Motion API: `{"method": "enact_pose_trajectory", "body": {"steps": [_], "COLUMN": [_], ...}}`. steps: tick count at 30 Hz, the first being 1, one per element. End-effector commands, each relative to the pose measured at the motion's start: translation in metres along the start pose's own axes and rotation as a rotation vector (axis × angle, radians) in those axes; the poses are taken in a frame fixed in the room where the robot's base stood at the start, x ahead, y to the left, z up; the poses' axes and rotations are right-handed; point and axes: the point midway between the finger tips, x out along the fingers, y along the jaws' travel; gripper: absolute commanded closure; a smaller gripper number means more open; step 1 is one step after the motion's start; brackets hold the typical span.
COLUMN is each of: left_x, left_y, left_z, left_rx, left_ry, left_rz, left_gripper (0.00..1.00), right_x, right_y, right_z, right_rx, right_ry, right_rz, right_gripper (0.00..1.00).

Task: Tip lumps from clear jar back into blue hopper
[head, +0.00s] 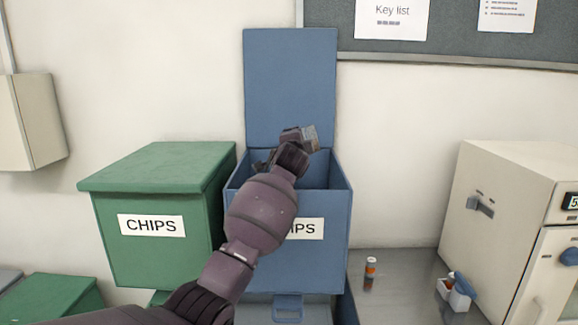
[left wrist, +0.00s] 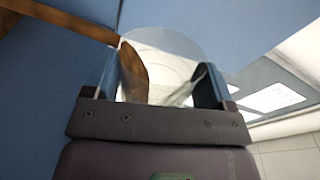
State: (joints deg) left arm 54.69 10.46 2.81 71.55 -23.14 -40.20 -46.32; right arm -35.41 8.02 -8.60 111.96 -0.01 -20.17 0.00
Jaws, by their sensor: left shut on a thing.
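The blue hopper (head: 325,258) stands against the wall with its lid (head: 290,85) raised and its top open. My left gripper (head: 300,140) is over the hopper's opening, in front of the raised lid. In the left wrist view, my left gripper (left wrist: 158,85) is shut on the clear jar (left wrist: 172,50), which sits between its two fingers. A brown shape shows at and through the jar's left side; I cannot tell whether it is inside or behind. I cannot make out lumps in the jar. My right gripper is not in view.
A closed green hopper (head: 155,255) labelled CHIPS stands left of the blue one. A cream furnace (head: 500,210) stands at the right. A small orange-and-white bottle (head: 370,270) and a white holder with a blue item (head: 457,293) stand on the grey worktop (head: 400,298).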

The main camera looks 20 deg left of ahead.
Motion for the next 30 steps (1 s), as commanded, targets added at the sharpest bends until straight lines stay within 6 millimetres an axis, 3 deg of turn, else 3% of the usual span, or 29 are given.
{"method": "enact_pose_trajectory", "body": {"steps": [30], "left_x": [-0.0001], "left_y": [-0.0038], "left_z": [0.0097], "left_rx": [-0.244], "left_ry": [0.001], "left_rz": [0.0], "left_gripper": [0.56], "right_x": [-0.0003], "right_y": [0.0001], "right_z": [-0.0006], "right_rx": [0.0], "right_ry": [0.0], "right_rz": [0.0], "right_gripper": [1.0]}}
